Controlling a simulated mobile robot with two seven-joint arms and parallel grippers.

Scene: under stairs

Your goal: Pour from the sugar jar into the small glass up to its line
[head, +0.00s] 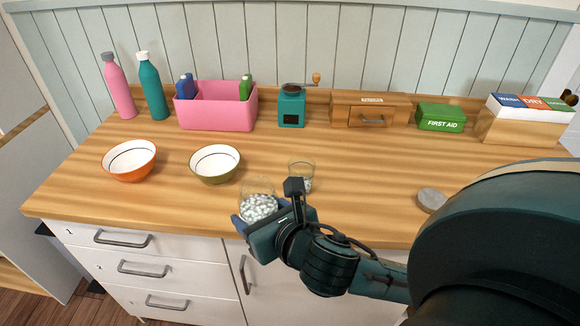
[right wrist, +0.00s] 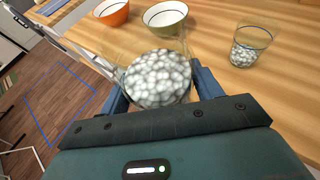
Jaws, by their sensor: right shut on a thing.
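The sugar jar (head: 258,204) is clear glass filled with white lumps. My right gripper (head: 258,222) is shut on it, with a blue finger on each side, at the front edge of the counter. In the right wrist view the jar (right wrist: 158,78) sits between the fingers, its contents filling the lower part. The small glass (head: 301,174) stands upright on the counter, behind and to the right of the jar, partly hidden by my wrist. In the right wrist view the small glass (right wrist: 249,48) shows white lumps inside and a dark blue line near its rim. My left gripper is not in view.
An orange bowl (head: 130,161) and an olive bowl (head: 215,164) stand left of the jar. A grey round lid (head: 431,199) lies right. Behind are a pink bin (head: 215,118), a teal grinder (head: 291,108), a wooden drawer box (head: 370,112) and a first aid box (head: 441,118).

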